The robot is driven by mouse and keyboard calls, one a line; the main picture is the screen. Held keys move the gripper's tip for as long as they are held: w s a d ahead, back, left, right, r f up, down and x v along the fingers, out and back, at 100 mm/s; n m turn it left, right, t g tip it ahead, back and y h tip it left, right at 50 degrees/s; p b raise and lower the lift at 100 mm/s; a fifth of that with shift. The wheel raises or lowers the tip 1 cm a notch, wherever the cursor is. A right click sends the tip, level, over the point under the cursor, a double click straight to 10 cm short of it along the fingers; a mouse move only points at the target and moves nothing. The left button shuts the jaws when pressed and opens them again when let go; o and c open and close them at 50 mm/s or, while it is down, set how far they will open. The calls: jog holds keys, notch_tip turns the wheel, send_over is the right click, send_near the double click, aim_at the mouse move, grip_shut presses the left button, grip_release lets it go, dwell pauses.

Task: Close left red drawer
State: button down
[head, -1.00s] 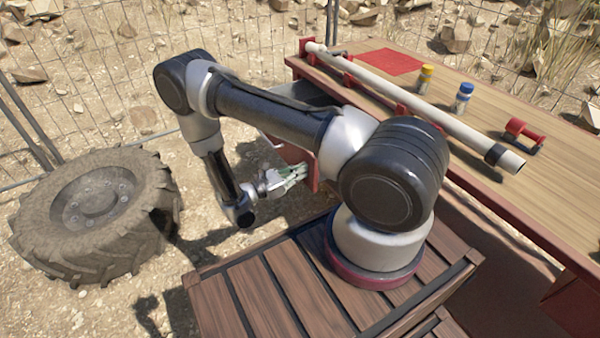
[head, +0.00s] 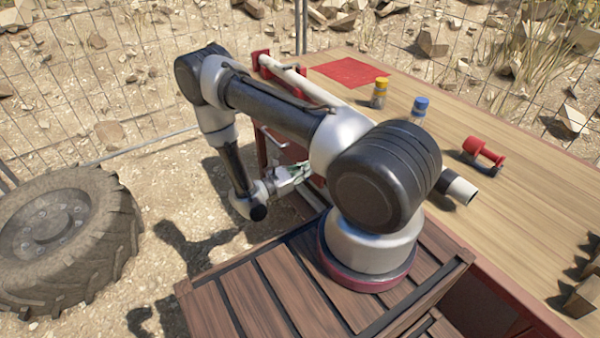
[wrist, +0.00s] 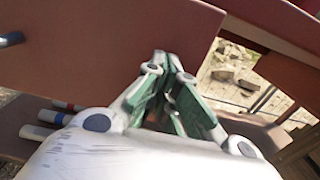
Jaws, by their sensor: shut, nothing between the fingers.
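The workbench's red drawer front (head: 281,150) shows at the bench's left end in the head view, partly behind my arm; I cannot tell whether it is fully shut. In the wrist view a large flat red panel (wrist: 90,40) fills the upper left, with a dark metal handle (wrist: 10,40) at the left edge. My gripper (head: 304,168) is shut and empty, at the panel in the head view. In the wrist view my fingertips (wrist: 166,60) meet close to the panel's right part; I cannot tell whether they touch it.
A big tyre (head: 65,240) lies left. White cylinders (wrist: 48,118) show below the panel.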

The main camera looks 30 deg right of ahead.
jog(key=shift+d, duration=1.3)
jog(key=shift+r, duration=0.1)
jog(key=a, duration=1.4)
jog(key=shift+s+a, duration=0.15)
